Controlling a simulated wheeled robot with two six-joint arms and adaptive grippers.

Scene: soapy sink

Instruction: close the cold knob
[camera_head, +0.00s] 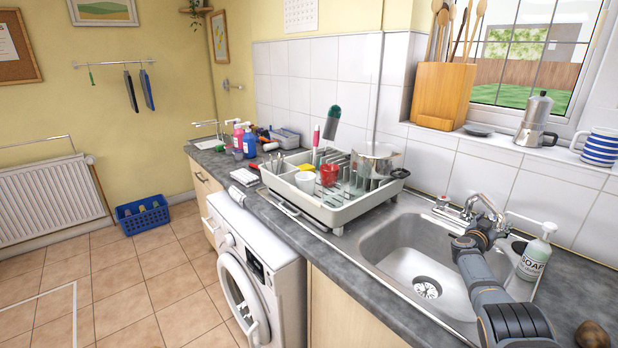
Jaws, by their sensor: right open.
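The chrome tap (487,203) stands at the back rim of the steel sink (388,243). A knob with a red mark (443,201) sits at the left end of the tap. I cannot make out the cold knob; the right end of the tap is largely hidden behind my right arm. My right gripper (484,227) is open, close beside the tap on its right side. Its fingertips are small and partly hidden, so I cannot tell whether they touch anything. My left gripper is not in view.
A soap bottle (534,252) stands just right of my right arm, by the sink's edge. A loaded dish rack (333,208) is on the counter left of the sink. A brown potato-like object (592,335) lies at bottom right. The sink bowl looks empty.

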